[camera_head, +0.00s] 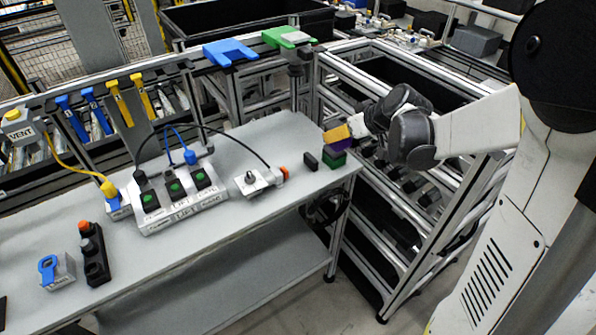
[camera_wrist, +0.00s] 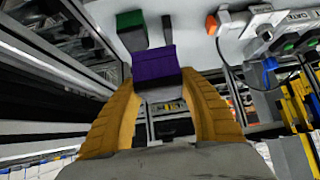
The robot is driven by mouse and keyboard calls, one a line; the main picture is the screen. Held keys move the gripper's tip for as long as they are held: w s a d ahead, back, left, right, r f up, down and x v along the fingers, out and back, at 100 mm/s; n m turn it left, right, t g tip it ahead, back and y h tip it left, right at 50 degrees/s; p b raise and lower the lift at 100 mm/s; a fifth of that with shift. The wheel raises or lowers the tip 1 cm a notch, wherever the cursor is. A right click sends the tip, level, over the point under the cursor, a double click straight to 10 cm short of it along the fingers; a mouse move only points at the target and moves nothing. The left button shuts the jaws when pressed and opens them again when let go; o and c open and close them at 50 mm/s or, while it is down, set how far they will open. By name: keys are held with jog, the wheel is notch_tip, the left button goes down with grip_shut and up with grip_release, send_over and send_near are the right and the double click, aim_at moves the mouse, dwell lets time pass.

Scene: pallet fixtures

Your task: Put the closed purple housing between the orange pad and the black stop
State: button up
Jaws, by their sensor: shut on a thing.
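My gripper (camera_head: 336,134), with yellow fingers, is shut on the purple housing (camera_head: 339,144) above the bench's right end. In the wrist view the purple housing (camera_wrist: 154,64) sits between the fingertips of my gripper (camera_wrist: 160,84). Its lid side looks closed, though its far faces are hidden. The orange pad (camera_head: 283,172) is on the tip of a metal clamp on the bench; it also shows in the wrist view (camera_wrist: 211,25). The black stop (camera_head: 310,161) stands upright to its right, with a gap between them; it also shows in the wrist view (camera_wrist: 168,29).
A green-topped dark box (camera_head: 334,160) stands right of the black stop, just below my gripper. The clamp body (camera_head: 254,182) lies left of the pad. A white box with switches (camera_head: 178,197) and cables stands farther left. The grey bench (camera_head: 235,236) is clear in front.

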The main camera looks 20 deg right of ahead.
jog(key=shift+s+a+f+b, duration=0.4)
jog(key=shift+a+f, duration=0.25)
jog(key=shift+a, duration=0.1)
jog(key=shift+w+a+f+b, duration=0.85)
jog(key=shift+a+f, duration=0.55)
jog(key=shift+f, duration=0.25)
jog(key=shift+w+a+f+b, duration=0.8)
jog(key=shift+w+a+f, duration=0.15)
jog(key=shift+a+f, duration=0.55)
jog(key=shift+w+a+f+b, duration=0.85)
jog(key=shift+a+f, duration=0.45)
jog(key=shift+f, duration=0.45)
jog(key=shift+f, duration=0.1)
jog(key=shift+f+b, duration=0.55)
jog(key=o, duration=1.3)
